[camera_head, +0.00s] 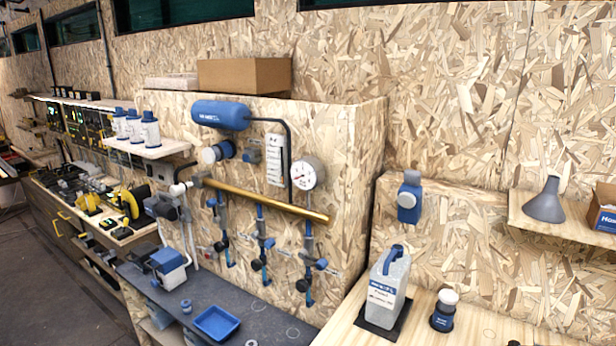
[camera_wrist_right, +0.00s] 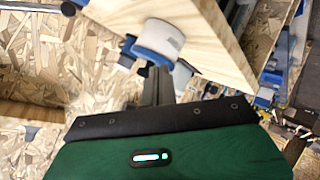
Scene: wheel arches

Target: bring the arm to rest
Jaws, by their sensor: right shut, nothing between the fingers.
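My right gripper (camera_wrist_right: 157,82) shows in the right wrist view, with its green and black body along the bottom. Its grey fingers are together with nothing between them. A round white and blue item (camera_wrist_right: 158,40) sits just beyond the fingertips and partly overlaps them; I cannot tell whether they touch. A light wooden board (camera_wrist_right: 215,35) lies behind and to the right of the fingers. Neither gripper shows in the head view.
A brass pipe (camera_head: 265,199) and a gauge (camera_head: 307,173) project from the panel. A blue tray (camera_head: 215,323) lies on the dark lower bench.

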